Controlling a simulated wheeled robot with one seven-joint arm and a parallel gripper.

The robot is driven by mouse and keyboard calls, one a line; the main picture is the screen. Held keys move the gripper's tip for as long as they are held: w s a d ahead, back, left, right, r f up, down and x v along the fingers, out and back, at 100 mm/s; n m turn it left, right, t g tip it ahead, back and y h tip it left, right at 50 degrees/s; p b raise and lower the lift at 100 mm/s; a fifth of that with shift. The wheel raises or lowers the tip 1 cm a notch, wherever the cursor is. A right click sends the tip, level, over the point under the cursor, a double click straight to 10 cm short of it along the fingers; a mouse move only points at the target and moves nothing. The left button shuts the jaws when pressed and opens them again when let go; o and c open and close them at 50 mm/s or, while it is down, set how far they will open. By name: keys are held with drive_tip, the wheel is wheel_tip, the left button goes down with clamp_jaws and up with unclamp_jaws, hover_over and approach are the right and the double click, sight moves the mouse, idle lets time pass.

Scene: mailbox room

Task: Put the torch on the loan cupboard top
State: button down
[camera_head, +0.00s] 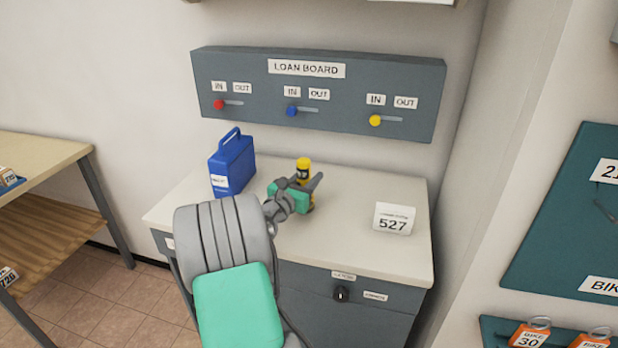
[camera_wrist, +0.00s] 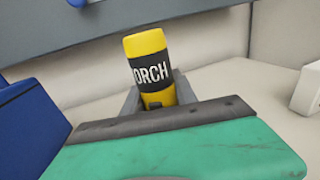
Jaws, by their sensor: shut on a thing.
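The torch (camera_head: 303,170) is yellow with a black band, upright at the cupboard top in the head view. In the wrist view the torch (camera_wrist: 149,68) shows the letters "ORCH" on its band. My gripper (camera_head: 308,186) is shut on the torch, with a finger on each side. The loan cupboard top (camera_head: 345,238) is a pale surface above grey drawers, below the loan board.
A blue case (camera_head: 232,165) stands on the top to the left of my gripper. A white card marked 527 (camera_head: 393,219) stands to the right. The loan board (camera_head: 320,92) with coloured sliders is on the wall behind. The front right of the top is clear.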

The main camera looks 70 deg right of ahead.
drive_tip(key=shift+r, duration=0.1)
drive_tip(key=c, duration=1.4)
unclamp_jaws()
drive_tip(key=shift+f, duration=0.2)
drive_tip(key=shift+c, duration=0.2)
drive_tip(key=o, duration=0.5)
drive_tip(key=shift+r, duration=0.15)
drive_tip(key=shift+a, duration=0.15)
drive_tip(key=a, duration=0.7)
drive_tip(key=w+a, duration=0.1)
drive_tip(key=a, duration=0.3)
drive_tip(key=shift+b, duration=0.4)
drive_tip(key=shift+s+a, duration=0.1)
drive_tip(key=shift+a, duration=0.3)
